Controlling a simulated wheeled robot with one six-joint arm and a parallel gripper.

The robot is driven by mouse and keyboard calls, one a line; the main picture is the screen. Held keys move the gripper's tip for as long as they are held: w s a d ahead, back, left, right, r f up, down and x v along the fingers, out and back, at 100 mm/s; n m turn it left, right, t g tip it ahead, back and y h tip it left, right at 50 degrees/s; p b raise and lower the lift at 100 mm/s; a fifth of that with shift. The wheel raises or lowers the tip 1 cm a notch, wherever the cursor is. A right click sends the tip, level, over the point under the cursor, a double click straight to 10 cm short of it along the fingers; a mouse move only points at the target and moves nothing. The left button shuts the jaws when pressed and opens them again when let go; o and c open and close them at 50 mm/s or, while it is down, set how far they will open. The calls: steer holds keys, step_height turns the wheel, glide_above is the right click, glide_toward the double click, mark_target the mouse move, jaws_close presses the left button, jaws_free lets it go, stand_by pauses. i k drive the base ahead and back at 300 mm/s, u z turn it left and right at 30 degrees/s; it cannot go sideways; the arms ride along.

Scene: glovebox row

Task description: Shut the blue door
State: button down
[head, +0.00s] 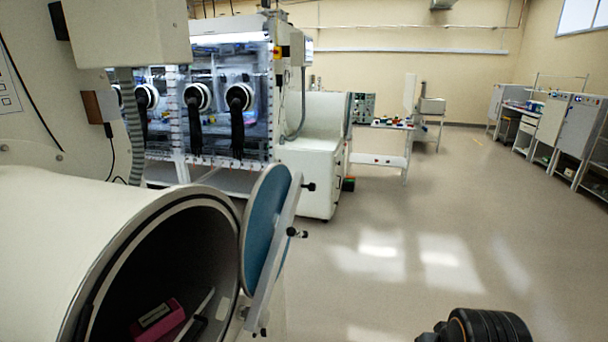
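The blue door (264,224) is a round disc with a blue face, carried on a pale bar with black knobs. It stands open at the right side of the round mouth of a large white cylindrical chamber (95,215). The door is seen at a steep angle, swung out from the opening. The chamber's dark interior shows, with a pink box (158,320) and a pale flat item (200,308) inside, partly cut off by the frame. A black ribbed part of my arm shows at the bottom right, apart from the door. My gripper's fingers are not visible.
A glovebox (205,105) with black gloves stands behind, with a white rounded chamber (313,170) beside it. A small table (380,145) stands farther back, and grey cabinets (570,130) line the far right. The floor (430,240) right of the door is clear.

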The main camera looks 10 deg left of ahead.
mark_target(271, 206)
steer(key=i, duration=3.8)
steer(key=u, duration=4)
